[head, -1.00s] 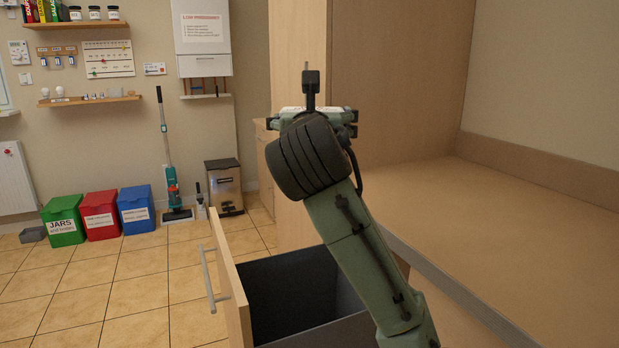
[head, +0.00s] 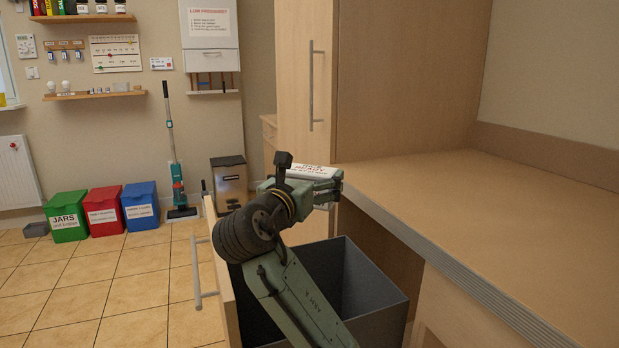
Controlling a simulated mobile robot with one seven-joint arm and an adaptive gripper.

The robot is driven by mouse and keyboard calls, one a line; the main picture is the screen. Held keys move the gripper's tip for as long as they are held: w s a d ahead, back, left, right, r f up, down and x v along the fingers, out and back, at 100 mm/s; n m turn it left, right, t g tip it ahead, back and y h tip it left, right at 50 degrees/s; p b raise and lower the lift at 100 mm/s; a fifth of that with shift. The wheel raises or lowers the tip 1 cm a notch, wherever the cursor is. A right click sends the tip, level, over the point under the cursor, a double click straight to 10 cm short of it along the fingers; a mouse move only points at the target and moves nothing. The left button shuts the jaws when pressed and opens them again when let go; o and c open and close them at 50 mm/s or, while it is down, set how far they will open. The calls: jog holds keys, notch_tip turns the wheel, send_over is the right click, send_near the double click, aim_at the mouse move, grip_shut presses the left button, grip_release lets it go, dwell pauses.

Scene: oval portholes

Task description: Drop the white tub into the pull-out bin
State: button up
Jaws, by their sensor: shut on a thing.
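My gripper (head: 324,188) is at the end of my green arm, shut and pointing to the right, above the pull-out bin. A white surface with dark lettering, which looks like the white tub (head: 316,171), shows at the gripper's upper side. The rest of the tub is hidden by the gripper. The pull-out bin (head: 374,307) is a dark grey open box behind a light wood drawer front (head: 222,283) with a bar handle. The drawer is pulled out. My arm covers part of the bin's opening, and I cannot see its floor fully.
A wooden counter (head: 480,200) lies to the right of the bin, its top bare. A tall cabinet (head: 308,90) stands behind. Green (head: 67,216), red (head: 105,211) and blue (head: 140,206) boxes stand by the far wall. The tiled floor at left is clear.

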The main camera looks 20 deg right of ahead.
jog(key=shift+f+b, duration=0.45)
jog(key=shift+f, duration=0.4)
jog(key=o, duration=1.2)
